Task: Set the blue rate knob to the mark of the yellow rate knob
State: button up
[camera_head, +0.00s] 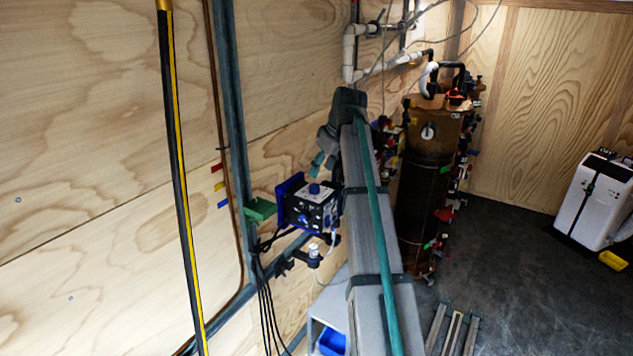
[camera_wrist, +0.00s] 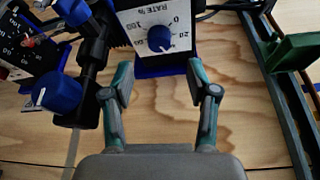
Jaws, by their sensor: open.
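A blue knob (camera_wrist: 160,38) sits on a white dial plate (camera_wrist: 182,17) marked RATE %, upside down in the wrist view. Its pointer setting is too small to read. My gripper (camera_wrist: 160,70) is open and empty, its two teal fingers apart on either side below this knob, not touching it. A second, larger blue knob (camera_wrist: 57,92) is at the left. I cannot make out a yellow knob in either view.
Black fittings (camera_wrist: 90,60) stand close to the left finger. A green block (camera_head: 260,208) is mounted left of the box on a metal rail. Dark cables (camera_head: 265,300) hang below. A brown tank (camera_head: 425,185) with many coloured valves stands to the right.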

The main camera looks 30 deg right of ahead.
aim_at(315, 186)
jog(key=p+x, duration=0.1)
jog(key=x, duration=0.6)
jog(key=shift+w+f+p, duration=0.1)
jog(key=shift+w+p, duration=0.05)
jog(key=shift+p, duration=0.2)
grip_shut()
